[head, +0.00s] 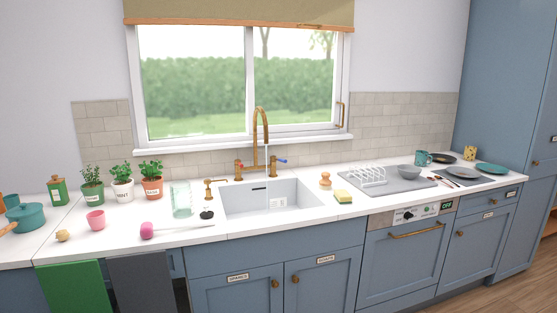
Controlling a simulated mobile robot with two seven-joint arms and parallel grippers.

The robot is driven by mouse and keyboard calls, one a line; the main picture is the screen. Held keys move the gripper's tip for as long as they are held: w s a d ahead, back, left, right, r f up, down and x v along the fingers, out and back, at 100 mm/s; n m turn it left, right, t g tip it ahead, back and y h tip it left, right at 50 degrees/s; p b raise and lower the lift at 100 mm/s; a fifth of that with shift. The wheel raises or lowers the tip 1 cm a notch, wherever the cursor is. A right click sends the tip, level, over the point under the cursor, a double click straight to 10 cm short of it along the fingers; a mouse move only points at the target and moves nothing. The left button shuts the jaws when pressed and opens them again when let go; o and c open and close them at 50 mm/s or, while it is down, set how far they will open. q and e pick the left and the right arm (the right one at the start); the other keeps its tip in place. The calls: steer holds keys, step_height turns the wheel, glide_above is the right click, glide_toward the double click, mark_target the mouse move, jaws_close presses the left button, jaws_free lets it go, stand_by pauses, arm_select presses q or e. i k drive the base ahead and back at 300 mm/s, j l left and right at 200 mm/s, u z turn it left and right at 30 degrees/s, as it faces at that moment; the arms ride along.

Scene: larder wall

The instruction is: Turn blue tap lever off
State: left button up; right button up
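The brass tap (256,140) stands behind the white sink (270,200), with a tall arched spout over the basin. Its blue-tipped lever (281,161) is on the right side and points out to the right. A red-tipped lever (240,166) is on the left side. A thin pale line runs down below the spout; it may be water, but it is too small to be sure. Neither of my grippers is in view.
Left of the sink stand a soap dispenser (209,189), a glass jar (181,200), and potted herbs (151,182). Right are a brush (325,181), a sponge (343,196), and a drying rack (367,177). The window (240,85) is behind the tap. The counter front before the sink is clear.

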mark_target(273, 158)
steer(key=i+l+u, duration=0.25)
steer(key=l, duration=0.3)
steer(key=i+l+u, duration=0.15)
steer(key=i+l, duration=0.15)
steer(key=i+l+u, duration=0.15)
steer(key=l, duration=0.2)
steer(key=i+l+u, duration=0.15)
steer(key=l, duration=0.2)
